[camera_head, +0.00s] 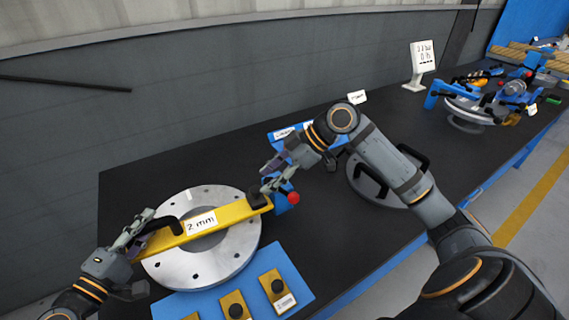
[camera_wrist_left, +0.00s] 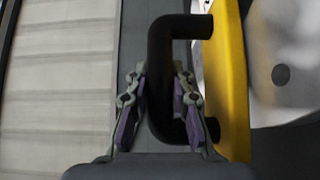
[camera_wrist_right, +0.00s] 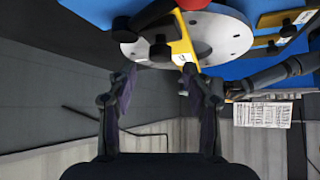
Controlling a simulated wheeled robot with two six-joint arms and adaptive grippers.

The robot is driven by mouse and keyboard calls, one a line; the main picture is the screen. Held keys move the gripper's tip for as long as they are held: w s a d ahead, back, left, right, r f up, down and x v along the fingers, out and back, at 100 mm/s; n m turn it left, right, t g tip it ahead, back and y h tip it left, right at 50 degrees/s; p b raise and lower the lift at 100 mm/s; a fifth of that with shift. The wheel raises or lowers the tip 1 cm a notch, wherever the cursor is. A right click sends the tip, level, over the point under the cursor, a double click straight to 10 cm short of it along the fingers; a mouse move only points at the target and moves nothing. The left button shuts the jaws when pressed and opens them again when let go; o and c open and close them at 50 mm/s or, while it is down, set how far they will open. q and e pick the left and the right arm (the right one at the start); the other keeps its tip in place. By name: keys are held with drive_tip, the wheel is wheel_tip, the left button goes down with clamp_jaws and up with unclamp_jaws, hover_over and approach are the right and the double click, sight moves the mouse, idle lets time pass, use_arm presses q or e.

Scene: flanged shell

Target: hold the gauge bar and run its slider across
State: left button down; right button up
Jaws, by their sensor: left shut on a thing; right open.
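The yellow gauge bar (camera_head: 218,217), marked "2 mm", lies across the silver flanged ring (camera_head: 160,268). My left gripper (camera_head: 140,231) is shut on the bar's black handle (camera_head: 166,224); the left wrist view shows the handle (camera_wrist_left: 160,60) between its fingers, beside the yellow bar (camera_wrist_left: 232,80). A black block, apparently the slider (camera_head: 257,200), sits at the bar's right end. My right gripper (camera_head: 268,176) is open and empty just beside that block. In the right wrist view the black block (camera_wrist_right: 160,52) lies beyond the open fingers (camera_wrist_right: 160,80), apart from them.
A red ball knob (camera_head: 293,197) on a blue stand is close to my right gripper. A blue tray (camera_head: 304,290) with several yellow gauge pieces lies in front of the ring. A second disc with black handles (camera_head: 370,182) stands right, partly behind my right arm.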

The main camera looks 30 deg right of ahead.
use_arm(q)
drive_tip(key=shift+r, duration=0.1)
use_arm(e)
drive_tip(key=v, duration=0.5)
drive_tip(key=shift+d+f, duration=0.1)
drive_tip(key=shift+f, duration=0.1)
drive_tip(key=shift+s+d+r, duration=0.15)
drive_tip(key=shift+d+r, duration=0.2)
drive_tip(key=shift+r, duration=0.4)
use_arm(q)
drive_tip(key=c, duration=1.1)
unclamp_jaws()
drive_tip(key=shift+s+a, duration=0.2)
drive_tip(key=shift+a, duration=0.05)
drive_tip(key=v, duration=0.5)
drive_tip(key=shift+s+a, duration=0.1)
drive_tip(key=shift+s, duration=0.05)
drive_tip(key=shift+v, duration=0.8)
